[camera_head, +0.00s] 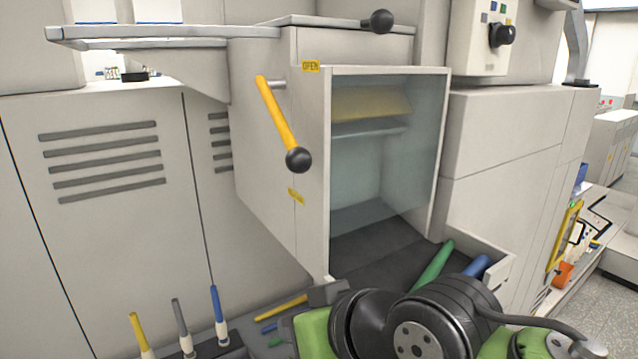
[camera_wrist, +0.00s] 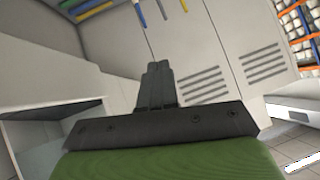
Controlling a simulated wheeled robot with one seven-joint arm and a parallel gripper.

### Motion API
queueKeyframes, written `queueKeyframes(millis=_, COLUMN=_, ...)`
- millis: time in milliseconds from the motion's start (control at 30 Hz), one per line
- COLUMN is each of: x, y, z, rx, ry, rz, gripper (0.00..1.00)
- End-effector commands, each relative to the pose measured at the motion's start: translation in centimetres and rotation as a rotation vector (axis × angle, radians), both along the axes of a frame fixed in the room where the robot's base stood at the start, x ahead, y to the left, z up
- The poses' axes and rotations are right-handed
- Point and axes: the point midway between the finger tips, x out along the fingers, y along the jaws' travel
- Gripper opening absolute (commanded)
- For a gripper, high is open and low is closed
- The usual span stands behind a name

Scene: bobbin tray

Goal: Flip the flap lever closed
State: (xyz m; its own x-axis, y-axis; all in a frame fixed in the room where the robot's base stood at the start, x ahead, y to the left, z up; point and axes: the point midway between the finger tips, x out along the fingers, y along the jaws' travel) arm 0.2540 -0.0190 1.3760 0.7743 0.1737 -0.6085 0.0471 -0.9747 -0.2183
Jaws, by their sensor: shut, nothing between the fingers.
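The flap lever (camera_head: 277,115) is a yellow bar with a black ball knob. It is mounted on the left side of a pale box (camera_head: 285,175) and slants down to the right from its pivot. A yellow OPEN label (camera_head: 311,66) sits near the pivot, and a smaller yellow label (camera_head: 296,195) sits below the knob. A yellowish panel (camera_head: 370,103) shows behind the box's clear front. My gripper (camera_wrist: 158,70) shows in the wrist view with its fingers together and empty. My arm is low in the head view, below and apart from the lever.
Several coloured-handled tools (camera_head: 219,310) stand at the lower left. Green (camera_head: 435,262) and blue (camera_head: 477,266) rods lie in the tray below the box. A shelf (camera_head: 150,32) juts out at upper left.

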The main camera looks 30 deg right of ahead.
Motion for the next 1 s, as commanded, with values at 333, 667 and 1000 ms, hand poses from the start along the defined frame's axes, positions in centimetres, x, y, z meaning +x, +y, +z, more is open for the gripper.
queueKeyframes(millis=333, x=-5.5, y=-9.8, z=22.1, rx=-0.005, ry=-0.604, rz=-0.055, gripper=0.0)
queueKeyframes(millis=667, x=-2.8, y=-9.4, z=22.0, rx=-0.026, ry=-0.613, rz=-0.048, gripper=0.0)
queueKeyframes(millis=1000, x=4.2, y=-8.3, z=20.8, rx=-0.023, ry=-0.618, rz=-0.045, gripper=0.0)
